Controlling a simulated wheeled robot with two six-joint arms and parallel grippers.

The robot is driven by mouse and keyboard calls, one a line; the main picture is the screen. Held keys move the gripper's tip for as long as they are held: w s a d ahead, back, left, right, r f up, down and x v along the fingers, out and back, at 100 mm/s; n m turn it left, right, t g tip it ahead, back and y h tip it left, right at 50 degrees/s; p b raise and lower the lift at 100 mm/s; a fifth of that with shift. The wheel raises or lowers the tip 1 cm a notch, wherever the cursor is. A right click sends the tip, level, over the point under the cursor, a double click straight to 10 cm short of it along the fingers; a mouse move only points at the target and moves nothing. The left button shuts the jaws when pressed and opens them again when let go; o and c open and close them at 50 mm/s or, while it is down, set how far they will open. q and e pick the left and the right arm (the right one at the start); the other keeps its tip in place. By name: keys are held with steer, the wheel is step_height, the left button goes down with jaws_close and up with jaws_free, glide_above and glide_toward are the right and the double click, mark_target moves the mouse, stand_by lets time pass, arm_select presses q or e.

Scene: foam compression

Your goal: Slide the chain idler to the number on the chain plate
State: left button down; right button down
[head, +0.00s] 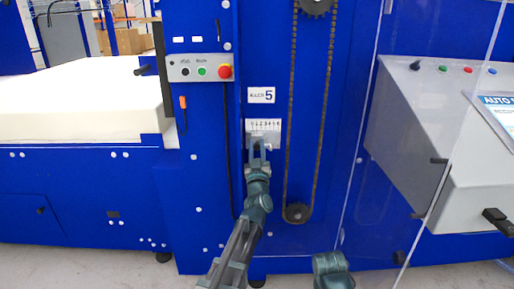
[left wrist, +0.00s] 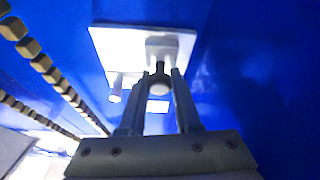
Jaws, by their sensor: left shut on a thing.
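The white chain plate (head: 264,126) is fixed to the blue machine front and carries a row of small digits; I cannot read which digit the idler is at. It also shows in the left wrist view (left wrist: 115,45). The chain idler (left wrist: 165,46) is a grey block with a dark-stemmed round knob (left wrist: 160,86) standing out from it. My left gripper (head: 259,146) is at the lower part of the plate and hides most of the idler there. In the left wrist view its fingers (left wrist: 161,75) are shut around the knob.
A sign (head: 262,95) with a large 5 sits above the plate. A chain loop (head: 291,120) runs over two sprockets to the right. A clear panel and a grey console (head: 425,140) stand further right. A button box (head: 199,68) and white foam (head: 80,105) are left.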

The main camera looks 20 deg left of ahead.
stand_by(0.7)
arm_select(q)
steer(key=w+d, duration=0.1)
steer(key=d, duration=0.5)
steer(key=shift+w, duration=0.4)
steer(key=c, duration=0.6)
jaws_free()
steer(key=shift+a, duration=0.1)
steer(key=shift+s, duration=0.1)
steer(key=b+v, duration=0.5)
steer(key=v, duration=0.8)
steer(key=shift+s+f, duration=0.15)
steer(key=shift+s, duration=0.15)
